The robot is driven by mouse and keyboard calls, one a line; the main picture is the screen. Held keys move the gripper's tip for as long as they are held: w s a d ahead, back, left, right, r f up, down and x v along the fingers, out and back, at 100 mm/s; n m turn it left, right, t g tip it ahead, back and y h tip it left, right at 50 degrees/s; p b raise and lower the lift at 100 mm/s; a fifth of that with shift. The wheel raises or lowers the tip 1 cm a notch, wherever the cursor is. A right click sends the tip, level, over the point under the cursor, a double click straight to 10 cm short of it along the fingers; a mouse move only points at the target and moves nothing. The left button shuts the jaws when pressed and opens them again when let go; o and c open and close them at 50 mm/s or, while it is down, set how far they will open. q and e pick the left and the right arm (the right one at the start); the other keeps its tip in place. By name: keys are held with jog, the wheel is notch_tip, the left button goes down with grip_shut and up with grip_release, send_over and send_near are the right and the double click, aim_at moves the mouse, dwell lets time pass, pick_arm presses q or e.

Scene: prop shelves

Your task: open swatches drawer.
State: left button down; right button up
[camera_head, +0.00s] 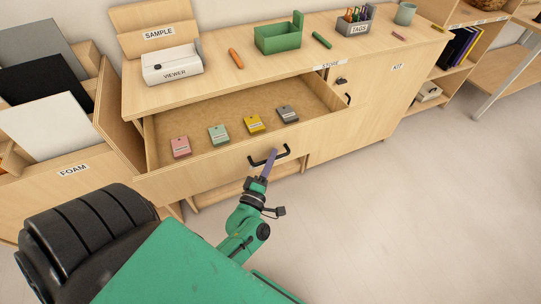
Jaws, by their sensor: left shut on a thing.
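The swatches drawer (205,178) is a wide wooden drawer in the low cabinet, and it is pulled well out. Inside it lie a pink swatch (181,147), a green swatch (218,134), a yellow swatch (255,123) and a grey swatch (287,114), spread in a row near the front. The drawer's black bar handle (287,149) is on its front face. My left gripper (269,162) is shut on this handle, and its fingers cover the handle's middle. My right gripper is out of view.
On the cabinet top stand a white viewer box (172,66), a green tray (278,39) and a grey tags holder (355,23). A closed cabinet door (370,98) is right of the drawer. A foam bin (75,185) stands at the left. The floor (400,210) at the right is clear.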

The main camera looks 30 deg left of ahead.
pick_arm(q)
jog(key=c, duration=0.9)
grip_release()
jog(key=shift+s, duration=0.1)
jog(key=b+v, duration=0.2)
jog(key=v, duration=1.2)
jog(key=shift+s, duration=0.15)
jog(key=shift+f, duration=0.1)
